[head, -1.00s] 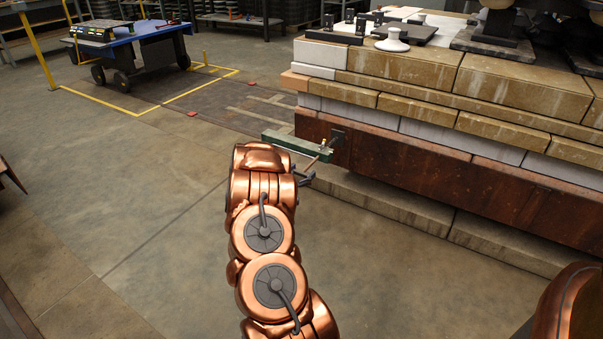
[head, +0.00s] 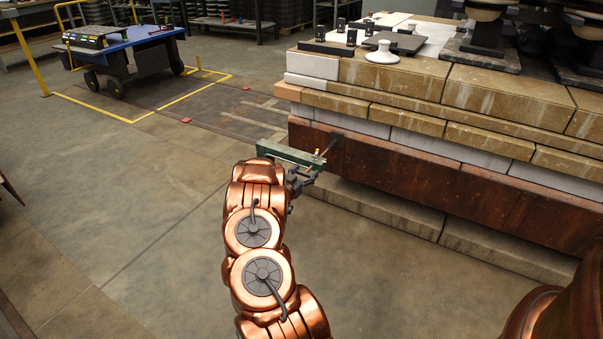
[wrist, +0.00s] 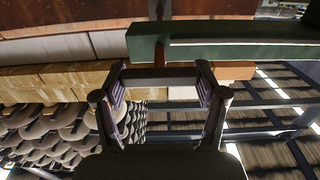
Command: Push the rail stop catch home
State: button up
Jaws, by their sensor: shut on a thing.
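A green bar (head: 288,152) stands out beside the rust-brown side of the stack base. A thin reddish rod (head: 328,148) with a small yellow piece (head: 317,152) runs between the bar's right end and the rusty side. My gripper (head: 312,174) is just below that end. In the wrist view the green bar (wrist: 240,43) crosses the upper right. There my gripper (wrist: 158,77) has its two fingers on either side of a dark crossbar (wrist: 160,72), just below the green bar's end. I cannot tell which piece is the catch; the contact is partly hidden in the head view.
The stone-block stack (head: 400,80) fills the right side, with insulators on top and a low concrete ledge (head: 380,210) below. A blue-topped cart (head: 125,38) stands far left near yellow floor lines. The floor (head: 100,210) left of my arm is clear.

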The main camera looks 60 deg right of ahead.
jog(key=shift+d+r, duration=0.1)
jog(key=shift+d, duration=0.1)
jog(key=o, duration=1.7)
jog(key=shift+a, duration=0.1)
jog(key=a, duration=1.2)
jog(key=shift+s, duration=0.25)
